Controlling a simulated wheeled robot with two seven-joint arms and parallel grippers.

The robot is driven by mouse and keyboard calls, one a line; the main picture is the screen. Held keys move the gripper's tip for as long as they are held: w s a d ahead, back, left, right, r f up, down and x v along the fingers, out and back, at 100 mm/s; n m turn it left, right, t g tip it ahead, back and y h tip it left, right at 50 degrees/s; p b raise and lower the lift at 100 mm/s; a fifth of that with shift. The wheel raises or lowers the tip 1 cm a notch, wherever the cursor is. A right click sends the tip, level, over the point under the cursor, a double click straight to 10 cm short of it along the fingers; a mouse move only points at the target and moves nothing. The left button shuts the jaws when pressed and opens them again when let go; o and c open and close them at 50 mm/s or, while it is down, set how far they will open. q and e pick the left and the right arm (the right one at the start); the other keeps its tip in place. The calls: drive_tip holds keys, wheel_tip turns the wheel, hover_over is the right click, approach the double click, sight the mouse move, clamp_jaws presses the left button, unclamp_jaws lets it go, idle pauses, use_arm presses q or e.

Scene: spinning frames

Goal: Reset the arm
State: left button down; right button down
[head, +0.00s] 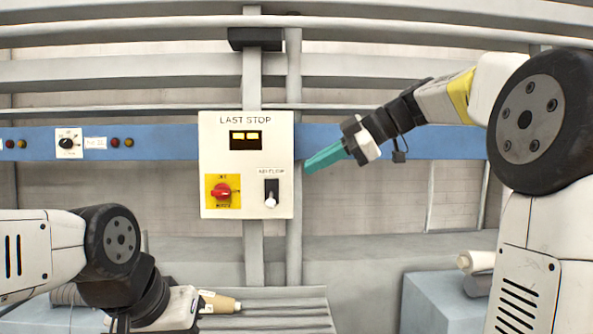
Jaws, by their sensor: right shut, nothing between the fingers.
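My right arm comes in from the right, and its gripper (326,158) with teal fingers is shut and empty. The fingertips are just right of the white control panel (212,140) marked "LAST STOP". My left arm lies low at the left.
A blue rail (175,143) with a black knob (67,143) and small red and amber lights runs behind the panel. A blue-grey box (432,300) and a pale roll (478,262) are at the lower right.

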drive_tip(key=shift+s+d+r, duration=0.2)
drive_tip(key=shift+s+d, duration=0.1)
drive_tip(key=shift+d, duration=0.2)
drive_tip(key=s+d+f+m+h, duration=0.2)
drive_tip(key=s+f+m, duration=0.4)
drive_tip(key=f, duration=0.3)
drive_tip(key=s+d+f+m+t+h, duration=0.1)
drive_tip(key=s+f+m+h, duration=0.3)
drive_tip(key=s+f+m, duration=0.3)
drive_tip(key=s+d+f+m+t+h, duration=0.1)
drive_tip(key=s+d+f+m+h, duration=0.1)
drive_tip(key=s+f+m, duration=0.4)
wheel_tip(320, 180, down, 5)
drive_tip(key=shift+s+d+r+m+h, duration=0.15)
drive_tip(key=shift+d+m+h, duration=0.15)
drive_tip(key=shift+m+h, duration=0.35)
